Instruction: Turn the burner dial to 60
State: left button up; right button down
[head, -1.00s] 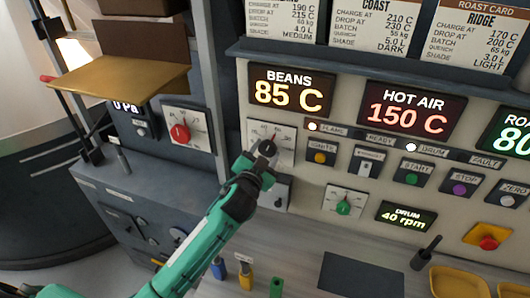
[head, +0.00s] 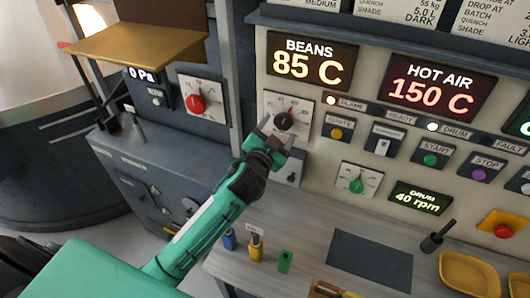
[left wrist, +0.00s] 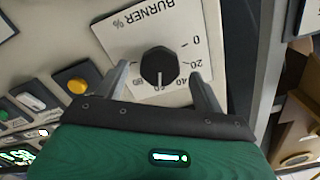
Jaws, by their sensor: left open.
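The burner dial (head: 284,120) is a black knob on a white scale plate, below the BEANS display in the head view. In the left wrist view the dial (left wrist: 160,63) appears upside down, with its white mark pointing at about the 60 label. My left gripper (head: 279,133) is open, its fingertips just below and in front of the dial. In the left wrist view its two fingers (left wrist: 160,76) stand either side of the knob, apart from it. My right gripper is not in view.
A red dial (head: 195,104) sits on the grey panel to the left. A green dial (head: 357,185), the ignite button (head: 336,133) and a switch (head: 382,145) are right of the burner plate. A counter with a dark mat (head: 370,262) and yellow trays (head: 470,274) lies below.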

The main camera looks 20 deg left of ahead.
pick_arm(q)
jog(key=s+b, duration=0.3)
jog(key=s, duration=0.8)
jog(key=shift+a+b, duration=0.25)
jog(key=shift+b, duration=0.05)
